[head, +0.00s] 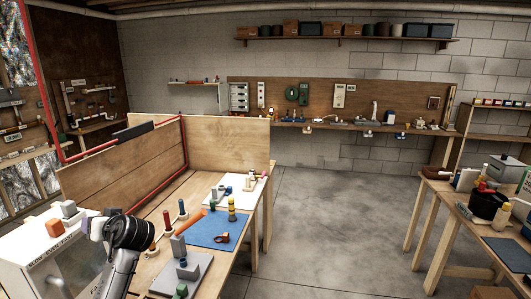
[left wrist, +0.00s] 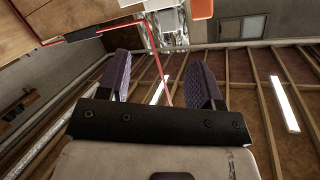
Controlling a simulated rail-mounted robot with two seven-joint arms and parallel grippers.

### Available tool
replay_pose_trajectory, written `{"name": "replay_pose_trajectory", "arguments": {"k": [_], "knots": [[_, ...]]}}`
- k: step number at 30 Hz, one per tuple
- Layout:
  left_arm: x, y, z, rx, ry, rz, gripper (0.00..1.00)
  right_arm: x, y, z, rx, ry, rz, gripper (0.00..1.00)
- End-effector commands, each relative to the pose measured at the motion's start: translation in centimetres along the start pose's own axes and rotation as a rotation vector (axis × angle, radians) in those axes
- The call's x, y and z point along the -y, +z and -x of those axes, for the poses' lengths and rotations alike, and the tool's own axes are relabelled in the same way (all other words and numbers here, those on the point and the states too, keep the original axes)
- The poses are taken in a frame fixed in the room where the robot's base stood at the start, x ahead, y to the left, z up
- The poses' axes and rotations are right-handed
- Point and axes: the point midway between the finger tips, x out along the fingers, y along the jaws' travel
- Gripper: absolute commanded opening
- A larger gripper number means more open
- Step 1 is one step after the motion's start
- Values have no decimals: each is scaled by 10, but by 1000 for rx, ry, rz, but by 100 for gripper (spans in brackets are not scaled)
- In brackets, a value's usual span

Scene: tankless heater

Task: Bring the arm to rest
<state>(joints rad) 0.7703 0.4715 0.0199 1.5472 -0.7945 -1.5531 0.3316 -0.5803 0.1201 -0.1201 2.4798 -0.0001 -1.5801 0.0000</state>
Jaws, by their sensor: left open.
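My left arm reaches in at the lower left of the head view, just in front of the white box and the near end of the workbench. Its left gripper (head: 86,226) is partly hidden behind the dark wrist there. In the left wrist view the left gripper (left wrist: 163,80) has its two ridged purple-grey fingers wide apart, with nothing between them. That view looks up past the fingers at wooden ceiling beams and strip lights. My right arm and gripper are in neither view.
A white box (head: 33,258) with small blocks on top stands beside my left arm. The workbench holds a blue mat (head: 212,231), a grey board (head: 187,272) and several small parts. A wooden panel (head: 120,178) with a red pipe rises behind. The floor (head: 335,230) between the benches is clear.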

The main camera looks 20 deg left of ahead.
Motion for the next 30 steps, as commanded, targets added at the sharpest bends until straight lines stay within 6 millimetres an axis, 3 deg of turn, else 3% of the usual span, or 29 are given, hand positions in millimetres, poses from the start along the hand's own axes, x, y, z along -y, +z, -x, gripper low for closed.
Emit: {"name": "replay_pose_trajectory", "arguments": {"k": [5,8,11,16,21,30], "knots": [[-15,-22,70,-98,306,-63,60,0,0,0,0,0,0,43],[-32,-6,116,-162,487,-133,60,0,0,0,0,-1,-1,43],[-49,30,162,-209,665,-206,60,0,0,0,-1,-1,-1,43],[-66,121,233,-213,946,-302,60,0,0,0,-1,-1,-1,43],[-58,222,286,-124,1153,-382,60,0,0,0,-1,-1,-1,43],[-16,388,324,178,1267,-538,60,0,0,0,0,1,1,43]]}}
